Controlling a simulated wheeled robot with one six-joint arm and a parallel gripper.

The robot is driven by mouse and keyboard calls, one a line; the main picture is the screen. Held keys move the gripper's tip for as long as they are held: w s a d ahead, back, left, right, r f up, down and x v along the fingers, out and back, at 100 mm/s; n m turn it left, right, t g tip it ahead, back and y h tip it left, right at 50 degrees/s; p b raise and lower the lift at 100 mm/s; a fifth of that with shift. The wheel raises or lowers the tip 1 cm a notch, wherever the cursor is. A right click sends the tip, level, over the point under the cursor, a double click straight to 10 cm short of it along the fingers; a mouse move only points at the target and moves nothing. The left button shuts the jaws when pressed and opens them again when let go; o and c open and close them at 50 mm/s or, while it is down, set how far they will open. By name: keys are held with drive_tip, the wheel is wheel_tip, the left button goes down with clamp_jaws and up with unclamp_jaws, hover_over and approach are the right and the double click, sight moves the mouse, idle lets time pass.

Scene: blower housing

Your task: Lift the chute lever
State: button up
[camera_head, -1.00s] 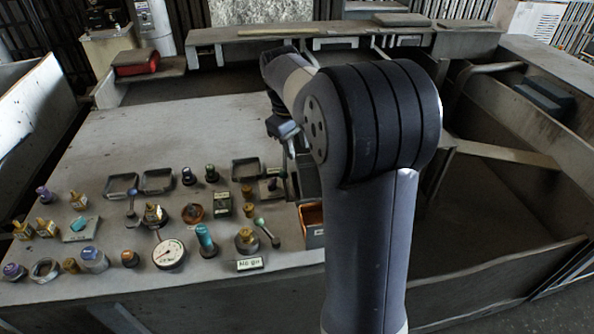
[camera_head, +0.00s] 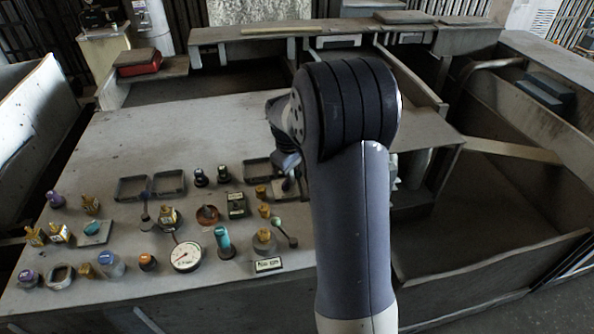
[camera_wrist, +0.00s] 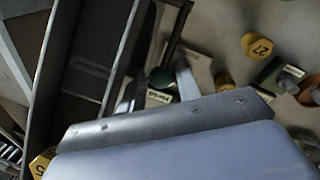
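A lever with a dark green knob (camera_wrist: 160,77) and a small label plate (camera_wrist: 158,96) shows in the wrist view; the label is too blurred to read. It may be the chute lever. My gripper (camera_wrist: 158,88) is open, its two metal fingers on either side of the knob; I cannot tell whether they touch it. In the head view my gripper (camera_head: 288,172) is at the right edge of the panel, largely behind my arm, and the lever there is mostly hidden. Another lever with a pale green knob (camera_head: 278,224) stands just in front.
The panel (camera_head: 215,130) carries several knobs, a dial gauge (camera_head: 186,256), a teal handle (camera_head: 222,238) and another lever (camera_head: 146,212). A yellow tag marked 27 (camera_wrist: 261,47) is near my gripper. The panel's back part is clear. Open bins lie to the right.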

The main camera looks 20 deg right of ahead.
drive_tip(key=shift+c, duration=0.3)
clamp_jaws()
